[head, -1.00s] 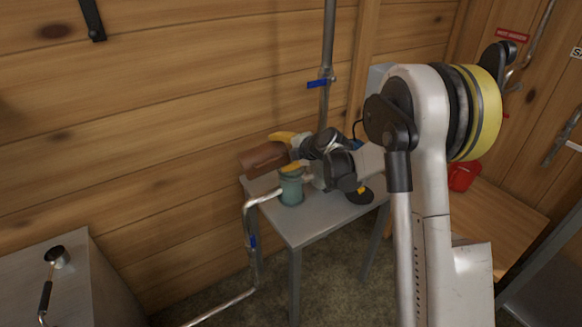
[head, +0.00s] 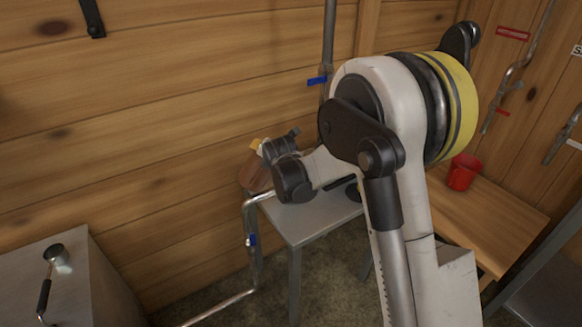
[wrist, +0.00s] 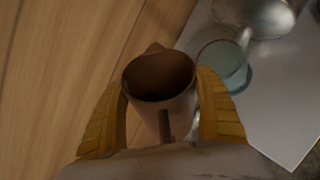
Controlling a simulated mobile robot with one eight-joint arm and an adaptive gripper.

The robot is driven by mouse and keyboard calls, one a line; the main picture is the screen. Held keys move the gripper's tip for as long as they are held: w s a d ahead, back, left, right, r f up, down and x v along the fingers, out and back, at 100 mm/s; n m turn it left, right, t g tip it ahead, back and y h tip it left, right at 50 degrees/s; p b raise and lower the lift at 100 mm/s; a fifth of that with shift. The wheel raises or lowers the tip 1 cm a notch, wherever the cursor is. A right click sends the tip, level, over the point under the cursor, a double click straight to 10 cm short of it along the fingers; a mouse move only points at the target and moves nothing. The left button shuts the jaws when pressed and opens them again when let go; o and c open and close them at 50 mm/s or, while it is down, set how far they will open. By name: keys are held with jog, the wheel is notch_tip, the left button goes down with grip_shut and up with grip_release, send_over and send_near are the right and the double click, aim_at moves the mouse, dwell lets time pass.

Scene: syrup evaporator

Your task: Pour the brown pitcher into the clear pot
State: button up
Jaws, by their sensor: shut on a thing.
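The brown pitcher (wrist: 158,80) is between the yellow fingers of my gripper (wrist: 165,105) in the wrist view, which are shut on it. Its open mouth faces the wrist camera and its spout points up and away. In the head view the pitcher (head: 253,175) is mostly hidden behind my arm, near the wooden wall and the table's left edge. The clear, greenish pot (wrist: 222,63) stands on the table to the right of the pitcher in the wrist view. The pot is hidden behind my arm in the head view.
The grey table (head: 305,222) stands against the wooden wall. A metal pipe (head: 250,240) with a blue valve handle runs close to its left front. A red bucket (head: 463,171) sits on a wooden bench (head: 495,225) at the right. A metal box (head: 100,290) is at the lower left.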

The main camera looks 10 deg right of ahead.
aim_at(253, 158)
jog(key=a, duration=0.1)
jog(key=a+n+h, duration=0.1)
jog(key=a+r+h, duration=0.1)
jog(key=shift+s+a+n+t, duration=0.15)
jog(key=shift+s+n+t, duration=0.1)
jog(key=shift+n+t, duration=0.05)
jog(key=a+b, duration=0.1)
jog(key=a+f+n+h+b, duration=0.1)
jog(key=b, duration=0.1)
jog(key=shift+s+t, duration=0.15)
jog(key=shift+t, duration=0.15)
jog(key=shift+s+a+r+n+t+h, duration=0.1)
jog(key=shift+a+r+n+t+h, duration=0.3)
jog(key=shift+n+h, duration=0.25)
notch_tip(253, 158, up, 7)
jog(key=p, duration=0.4)
jog(key=s+d, duration=0.6)
jog(key=s, duration=0.4)
jog(key=s+d+r, duration=0.1)
jog(key=s+d, duration=0.5)
jog(key=s, duration=0.4)
jog(key=shift+d+n, duration=0.15)
jog(key=shift+n, duration=0.3)
jog(key=shift+y, duration=0.25)
